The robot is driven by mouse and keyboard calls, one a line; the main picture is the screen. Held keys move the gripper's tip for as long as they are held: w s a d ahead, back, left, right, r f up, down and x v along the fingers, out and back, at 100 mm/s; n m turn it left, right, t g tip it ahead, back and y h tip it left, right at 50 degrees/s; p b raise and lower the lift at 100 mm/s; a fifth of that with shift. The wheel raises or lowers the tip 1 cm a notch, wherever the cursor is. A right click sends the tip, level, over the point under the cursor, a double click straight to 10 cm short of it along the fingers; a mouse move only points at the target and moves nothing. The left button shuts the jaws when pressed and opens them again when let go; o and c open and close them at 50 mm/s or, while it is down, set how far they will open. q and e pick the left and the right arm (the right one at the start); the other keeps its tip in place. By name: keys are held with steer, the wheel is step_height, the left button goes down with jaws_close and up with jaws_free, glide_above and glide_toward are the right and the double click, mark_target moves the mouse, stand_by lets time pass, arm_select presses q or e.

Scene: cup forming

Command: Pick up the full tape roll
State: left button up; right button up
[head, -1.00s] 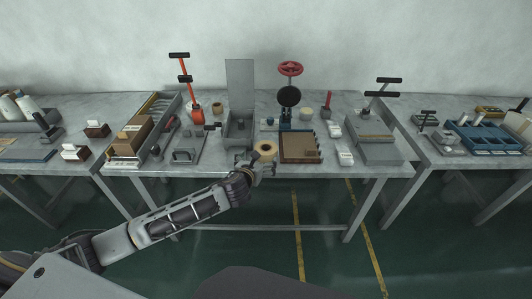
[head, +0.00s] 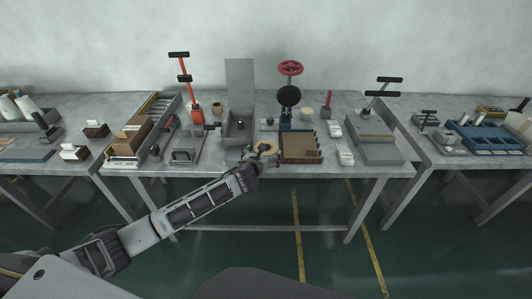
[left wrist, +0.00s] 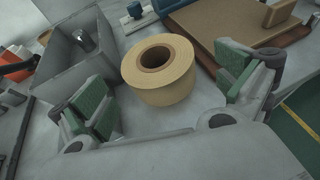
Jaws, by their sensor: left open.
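The full tape roll (left wrist: 162,92) is a thick tan ring with a brown core, lying flat on the grey table in the left wrist view. In the head view the tape roll (head: 265,145) shows at the table's front edge, partly hidden by my gripper. My left gripper (head: 262,156) is open just in front of the roll. My right gripper is not in view.
A grey metal bin (left wrist: 88,48) stands left of the roll. A brown board (head: 298,147) lies close on its right. A small stamp-like tool (left wrist: 135,14) is behind it. A smaller tape roll (head: 217,108) sits farther back. The floor in front of the table is clear.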

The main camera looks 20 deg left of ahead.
mark_target(272, 147)
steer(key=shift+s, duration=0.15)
arm_select(q)
steer(key=shift+w+a+f, duration=0.1)
steer(key=shift+w+f, duration=0.1)
steer(key=shift+w, duration=0.2)
steer(key=shift+w+f, duration=0.2)
steer(key=shift+w, duration=0.45)
steer(key=shift+b+x, duration=0.3)
steer(key=shift+x, duration=0.75)
steer(key=shift+w+a+f, duration=0.1)
steer(key=shift+w+f, duration=0.1)
steer(key=shift+w, duration=0.15)
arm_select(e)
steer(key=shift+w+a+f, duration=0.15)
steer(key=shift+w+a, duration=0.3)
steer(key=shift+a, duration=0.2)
